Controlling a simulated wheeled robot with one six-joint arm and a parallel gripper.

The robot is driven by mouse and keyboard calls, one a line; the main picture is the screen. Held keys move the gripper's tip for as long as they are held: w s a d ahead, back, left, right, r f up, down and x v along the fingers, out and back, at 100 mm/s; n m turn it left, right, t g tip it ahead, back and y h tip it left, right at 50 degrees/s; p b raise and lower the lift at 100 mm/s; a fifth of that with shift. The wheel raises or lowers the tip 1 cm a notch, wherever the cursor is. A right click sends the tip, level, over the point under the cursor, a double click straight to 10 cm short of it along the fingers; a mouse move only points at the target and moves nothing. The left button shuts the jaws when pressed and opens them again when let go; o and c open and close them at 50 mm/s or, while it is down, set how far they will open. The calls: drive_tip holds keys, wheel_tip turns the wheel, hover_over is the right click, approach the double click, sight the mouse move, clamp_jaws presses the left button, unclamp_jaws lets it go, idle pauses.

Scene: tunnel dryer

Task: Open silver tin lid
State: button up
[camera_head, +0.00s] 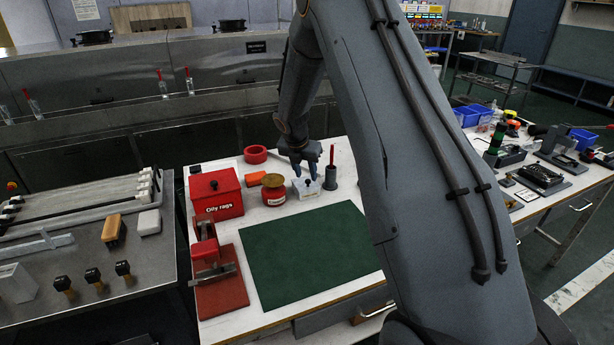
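The silver tin (306,188) is a small pale grey box on the white bench, with a small dark knob on top. It stands between a red tin with a brass-coloured lid (273,189) and a grey cup holding a red stick (330,178). The silver tin's lid looks closed. My gripper (305,173) points down directly over the tin. Its two fingers show apart, just above or beside the knob; I cannot tell whether they touch it. The gripper partly hides the tin's top.
A red "Oily rags" box (216,194), an orange block (273,180) and a red ring (256,154) are nearby. A green mat (310,252) lies clear in front. A red fixture (217,280) stands front left. My arm hides the bench's right part.

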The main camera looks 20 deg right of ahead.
drive_tip(key=shift+x, duration=1.4)
clamp_jaws()
